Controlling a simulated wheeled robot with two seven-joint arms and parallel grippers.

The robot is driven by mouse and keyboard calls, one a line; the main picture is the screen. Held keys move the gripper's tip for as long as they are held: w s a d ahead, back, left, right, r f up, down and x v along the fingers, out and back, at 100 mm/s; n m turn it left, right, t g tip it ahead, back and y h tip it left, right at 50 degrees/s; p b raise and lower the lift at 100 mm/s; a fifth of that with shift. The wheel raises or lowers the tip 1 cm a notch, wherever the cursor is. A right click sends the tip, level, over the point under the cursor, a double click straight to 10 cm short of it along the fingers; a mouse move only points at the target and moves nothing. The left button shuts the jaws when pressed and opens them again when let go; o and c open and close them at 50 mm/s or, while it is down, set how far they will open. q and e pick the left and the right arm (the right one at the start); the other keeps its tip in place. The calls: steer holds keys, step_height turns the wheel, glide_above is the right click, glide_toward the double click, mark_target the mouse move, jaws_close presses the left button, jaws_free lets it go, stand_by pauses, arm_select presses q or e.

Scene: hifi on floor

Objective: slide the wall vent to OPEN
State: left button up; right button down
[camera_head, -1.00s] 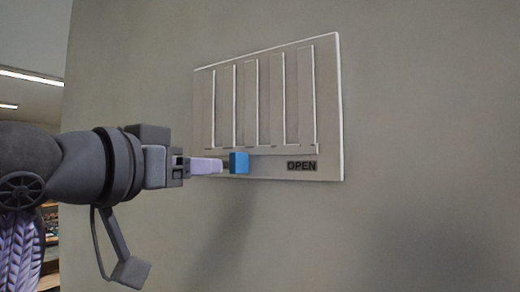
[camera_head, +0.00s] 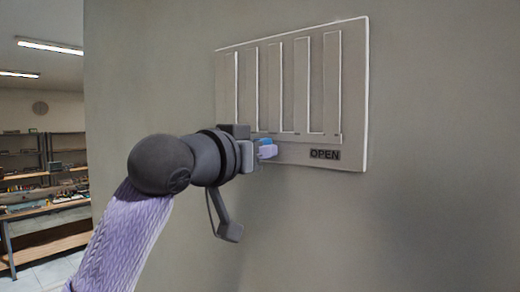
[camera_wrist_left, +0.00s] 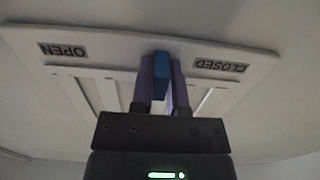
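The wall vent (camera_head: 352,60) is a pale panel with upright slats and a slot along its lower edge. Its OPEN label (camera_head: 324,154) is at the lower right. A blue slider knob (camera_head: 265,142) sticks out left of that label; it also shows in the left wrist view (camera_wrist_left: 161,68). There the picture is upside down, and the knob lies between OPEN (camera_wrist_left: 63,50) and CLOSED (camera_wrist_left: 220,66), slightly nearer CLOSED. My left gripper (camera_wrist_left: 162,80) has a purple finger against each side of the knob. My right gripper is not in view.
The bare grey wall (camera_head: 430,180) surrounds the vent, with free room to its right and below. Shelves and a workbench (camera_head: 45,205) stand far off at the left, past the wall's edge.

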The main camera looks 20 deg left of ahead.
arm_select(q)
jaws_close()
steer(key=shift+r, duration=0.1)
stand_by(0.8)
steer(key=shift+s+d, duration=0.25)
steer(key=shift+d, duration=0.35)
steer(key=shift+s+d, duration=0.2)
steer(key=shift+d, duration=0.4)
steer(key=shift+o, duration=1.3)
jaws_free()
steer(key=o, duration=0.3)
steer(key=shift+s+d, duration=0.15)
steer(key=shift+o, duration=0.2)
